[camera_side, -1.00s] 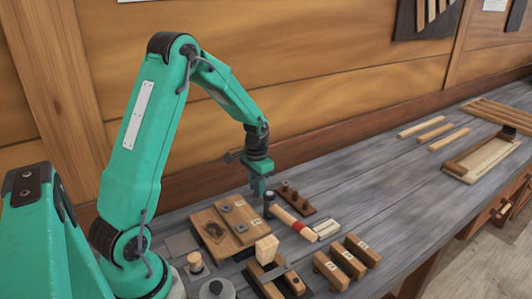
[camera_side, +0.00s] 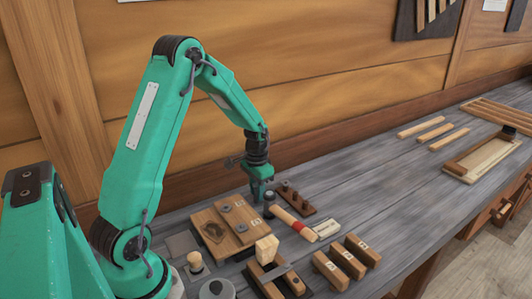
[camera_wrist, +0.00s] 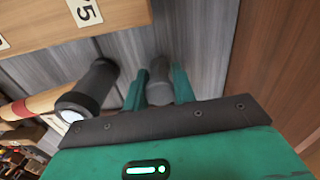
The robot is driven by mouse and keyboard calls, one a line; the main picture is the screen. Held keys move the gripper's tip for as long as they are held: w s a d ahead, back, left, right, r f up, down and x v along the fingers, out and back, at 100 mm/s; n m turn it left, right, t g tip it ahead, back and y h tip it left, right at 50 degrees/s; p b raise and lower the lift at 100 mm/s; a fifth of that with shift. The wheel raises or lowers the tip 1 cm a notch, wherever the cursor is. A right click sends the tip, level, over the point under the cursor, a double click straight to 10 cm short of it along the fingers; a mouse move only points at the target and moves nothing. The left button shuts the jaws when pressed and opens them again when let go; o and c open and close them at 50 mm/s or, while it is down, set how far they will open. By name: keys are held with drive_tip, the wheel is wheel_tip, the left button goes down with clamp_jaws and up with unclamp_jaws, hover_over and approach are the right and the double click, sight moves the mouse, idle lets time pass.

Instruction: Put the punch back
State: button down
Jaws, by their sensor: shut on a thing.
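My gripper (camera_side: 260,194) is low over the bench, pointing down, between the wooden board and the small dark rack. In the wrist view its two green fingers (camera_wrist: 158,88) are shut on a dark grey cylinder, which I take to be the punch (camera_wrist: 159,75). The punch's far end is close to the grey planks; I cannot tell whether it touches them. In the side view the punch is too small and hidden to make out. The dark wooden rack (camera_side: 305,208) just right of my gripper has several dark pegs or punches standing in it.
A hammer (camera_side: 290,221) with a red-banded wooden handle lies beside the rack; its black head (camera_wrist: 90,88) is near my fingers. The labelled wooden board (camera_side: 207,217) is to the left. Wooden blocks (camera_side: 345,262) stand in front.

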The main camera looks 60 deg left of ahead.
drive_tip(key=shift+f, duration=0.25)
drive_tip(key=c, duration=1.1)
unclamp_jaws()
drive_tip(key=shift+o, duration=0.2)
drive_tip(key=shift+r, duration=3.95)
